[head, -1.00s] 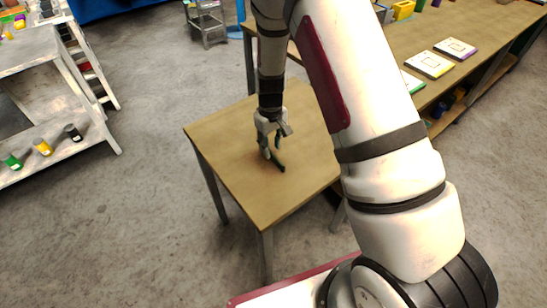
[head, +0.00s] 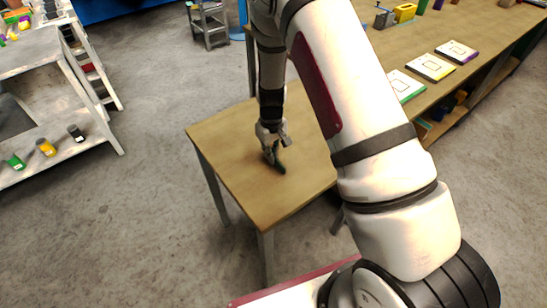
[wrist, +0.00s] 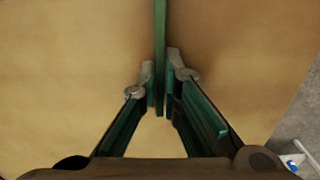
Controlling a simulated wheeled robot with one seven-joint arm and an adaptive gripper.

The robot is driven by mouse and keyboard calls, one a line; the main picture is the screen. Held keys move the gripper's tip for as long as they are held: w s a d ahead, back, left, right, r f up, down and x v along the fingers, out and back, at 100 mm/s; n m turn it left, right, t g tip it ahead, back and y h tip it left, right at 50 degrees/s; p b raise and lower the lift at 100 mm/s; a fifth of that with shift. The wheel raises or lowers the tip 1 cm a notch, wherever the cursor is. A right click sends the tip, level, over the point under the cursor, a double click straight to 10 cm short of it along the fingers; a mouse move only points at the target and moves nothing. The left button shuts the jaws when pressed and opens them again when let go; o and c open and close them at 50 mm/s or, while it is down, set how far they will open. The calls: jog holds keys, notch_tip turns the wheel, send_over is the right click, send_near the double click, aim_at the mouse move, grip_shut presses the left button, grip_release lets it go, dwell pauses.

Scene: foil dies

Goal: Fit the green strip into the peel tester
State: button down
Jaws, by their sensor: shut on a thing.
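My gripper (head: 271,148) is over the small wooden table (head: 235,170), pointing down. In the wrist view its two fingers (wrist: 161,78) are closed on the green strip (wrist: 160,28), a thin dark green piece that runs up out of the frame between the fingertips. In the head view the strip (head: 279,167) juts below the fingers, close to the tabletop; I cannot tell whether it touches. A small grey device with a blue part (head: 383,18) stands on the long table, partly cut off; I cannot tell whether it is the peel tester.
The long wooden table (head: 440,88) at the right carries several white cards with coloured edges (head: 430,67) and a yellow block (head: 405,12). A grey shelf (head: 40,62) with small coloured cups stands at the left. The rest of the small tabletop looks bare.

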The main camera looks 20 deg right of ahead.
jog(key=shift+r, duration=0.2)
jog(key=shift+r, duration=0.6)
notch_tip(320, 180, up, 2)
jog(key=shift+r+b, duration=0.1)
jog(key=shift+b, duration=0.25)
jog(key=s, duration=0.5)
jog(key=s+r, duration=0.1)
jog(key=s, duration=0.4)
jog(key=s+a, duration=0.1)
jog(key=s, duration=0.4)
jog(key=shift+s+r, duration=0.15)
jog(key=shift+s, duration=0.25)
jog(key=w+r+m, duration=0.1)
jog(key=w+r, duration=0.2)
jog(key=w, duration=0.4)
jog(key=w+d+r+m, duration=0.1)
jog(key=w+r+m, duration=0.1)
jog(key=w, duration=0.5)
jog(key=shift+d+r, duration=0.15)
jog(key=shift+r, duration=0.7)
jog(key=shift+w+r, duration=0.15)
